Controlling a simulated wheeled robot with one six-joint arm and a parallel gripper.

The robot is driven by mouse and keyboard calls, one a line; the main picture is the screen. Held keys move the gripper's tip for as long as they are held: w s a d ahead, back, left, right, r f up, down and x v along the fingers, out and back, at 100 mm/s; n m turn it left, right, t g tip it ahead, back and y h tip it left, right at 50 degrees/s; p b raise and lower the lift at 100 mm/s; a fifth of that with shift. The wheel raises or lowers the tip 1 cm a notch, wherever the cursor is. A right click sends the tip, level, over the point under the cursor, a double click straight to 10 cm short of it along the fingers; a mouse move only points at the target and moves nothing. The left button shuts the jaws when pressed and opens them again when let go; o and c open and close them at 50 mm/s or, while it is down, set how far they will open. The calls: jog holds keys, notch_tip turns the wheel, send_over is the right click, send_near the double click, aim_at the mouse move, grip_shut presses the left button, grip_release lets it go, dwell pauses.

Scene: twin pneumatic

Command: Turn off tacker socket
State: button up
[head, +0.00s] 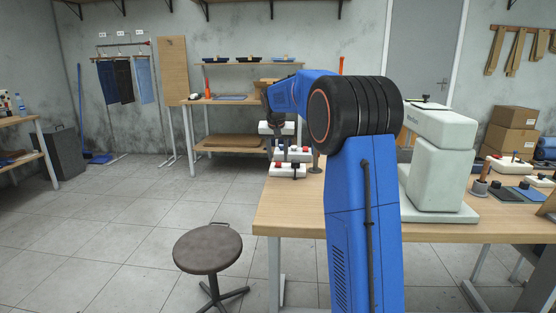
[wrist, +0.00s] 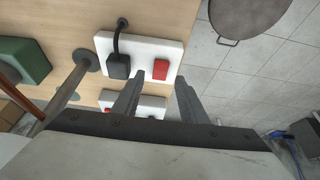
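A white socket block (wrist: 140,47) with a black plug (wrist: 118,67) and cable and a red rocker switch (wrist: 160,69) lies on the wooden table in the wrist view. In the head view two socket blocks (head: 287,171) show at the table's left end, below my gripper. Which one is the tacker socket, and the switch positions, I cannot tell.
A large pale green machine (head: 438,165) stands on the table (head: 300,212), right of my arm. A thin metal post (wrist: 68,88) rises left of the gripper in the wrist view. A round stool (head: 208,250) stands on the floor, left of the table.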

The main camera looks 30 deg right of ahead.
jog(key=shift+x, duration=1.2)
jog(key=shift+c, duration=0.3)
grip_shut()
jog(key=shift+w+d+g+y, duration=0.25)
jog(key=shift+g+y, duration=0.35)
jog(key=shift+g, duration=0.3)
jog(key=shift+o, duration=0.3)
grip_release()
jog(key=shift+r, duration=0.1)
jog(key=v, duration=1.7)
jog(key=shift+r, duration=0.2)
